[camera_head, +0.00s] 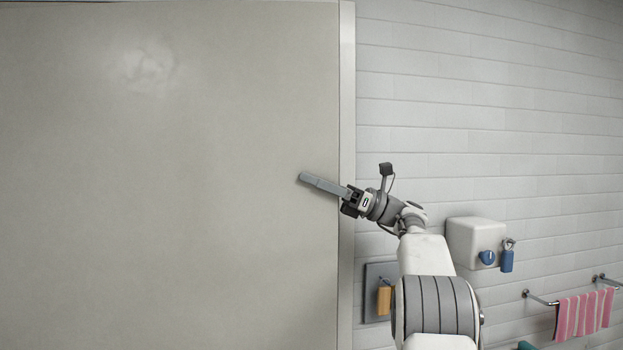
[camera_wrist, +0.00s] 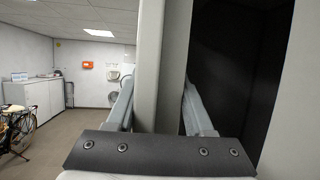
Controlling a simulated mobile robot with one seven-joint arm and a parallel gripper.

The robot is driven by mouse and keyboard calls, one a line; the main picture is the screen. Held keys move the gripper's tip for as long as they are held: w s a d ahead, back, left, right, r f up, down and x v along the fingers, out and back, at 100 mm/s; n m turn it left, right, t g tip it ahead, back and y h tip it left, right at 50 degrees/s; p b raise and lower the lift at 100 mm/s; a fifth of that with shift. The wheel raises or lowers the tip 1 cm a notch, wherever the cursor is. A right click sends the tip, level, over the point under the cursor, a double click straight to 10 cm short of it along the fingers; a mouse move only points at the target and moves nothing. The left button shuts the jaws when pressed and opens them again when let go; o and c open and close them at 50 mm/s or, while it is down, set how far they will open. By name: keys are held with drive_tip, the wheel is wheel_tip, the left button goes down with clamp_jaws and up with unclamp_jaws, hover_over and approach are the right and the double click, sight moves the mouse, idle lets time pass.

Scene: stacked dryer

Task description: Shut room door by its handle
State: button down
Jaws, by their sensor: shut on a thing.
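The room door (camera_head: 170,190) is a large plain grey-beige panel filling the left half of the head view. Its right border is a pale vertical strip (camera_head: 347,100). My gripper (camera_head: 325,186) is at this border, with one long grey finger lying across the near face. In the wrist view, my two fingers (camera_wrist: 160,115) stand on either side of an upright pale panel (camera_wrist: 155,60), which appears to be the door's edge, and are shut on it. The other finger is hidden behind the door in the head view. I cannot make out a handle.
White tiled wall (camera_head: 480,120) lies right of the door. On it are a white box (camera_head: 474,240) with blue fittings, a yellow padlock (camera_head: 384,299) and a rail with a pink striped towel (camera_head: 584,312). The wrist view shows a bicycle (camera_wrist: 18,130) and white cabinets (camera_wrist: 40,97).

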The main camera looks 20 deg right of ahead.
drive_tip(key=shift+w+d+g, duration=0.15)
drive_tip(key=shift+w+d, duration=0.05)
drive_tip(key=shift+w, duration=0.3)
drive_tip(key=shift+w+d+g, duration=0.15)
drive_tip(key=shift+w, duration=0.3)
drive_tip(key=shift+c, duration=1.4)
unclamp_jaws()
drive_tip(key=v, duration=1.2)
drive_tip(key=shift+f, duration=0.1)
